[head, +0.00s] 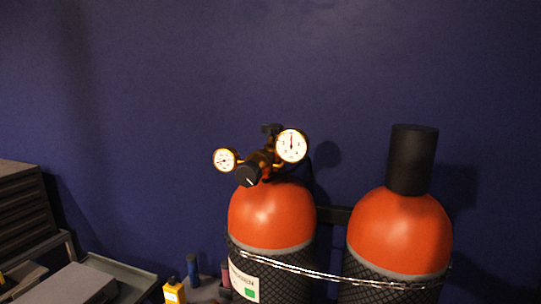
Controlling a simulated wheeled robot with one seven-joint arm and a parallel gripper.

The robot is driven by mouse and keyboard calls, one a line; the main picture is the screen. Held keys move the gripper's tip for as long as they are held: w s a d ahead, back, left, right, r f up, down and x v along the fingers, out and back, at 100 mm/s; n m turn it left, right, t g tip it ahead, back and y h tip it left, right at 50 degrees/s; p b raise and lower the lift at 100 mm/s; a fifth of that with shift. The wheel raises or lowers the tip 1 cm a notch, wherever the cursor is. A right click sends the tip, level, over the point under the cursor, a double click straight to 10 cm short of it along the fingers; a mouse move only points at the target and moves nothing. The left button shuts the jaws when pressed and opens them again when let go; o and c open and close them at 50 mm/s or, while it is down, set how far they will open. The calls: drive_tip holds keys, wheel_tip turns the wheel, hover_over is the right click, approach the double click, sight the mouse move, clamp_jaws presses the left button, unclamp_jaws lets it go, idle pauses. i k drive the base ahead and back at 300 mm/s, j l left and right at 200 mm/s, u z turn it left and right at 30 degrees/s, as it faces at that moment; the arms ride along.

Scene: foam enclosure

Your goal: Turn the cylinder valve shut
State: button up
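An orange-topped gas cylinder (270,215) stands upright against the dark blue wall, with a black net sleeve on its body. On its top sits a regulator with a left gauge (225,160) and a larger right gauge (291,146). A black knob (248,175) with a white mark faces forward on the regulator. A small dark handle (271,129) at the top, behind the gauges, looks like the cylinder valve; its turn position cannot be told. My gripper is not in view.
A second orange cylinder (400,230) with a black cap (412,160) stands close on the right. A chain (330,275) runs across both cylinders. A dark drawer unit (22,210) is at far left.

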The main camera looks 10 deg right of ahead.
sight(272, 130)
drive_tip(key=k+u, duration=0.2)
drive_tip(key=u, duration=0.15)
drive_tip(key=k+u, duration=0.15)
drive_tip(key=u, duration=0.25)
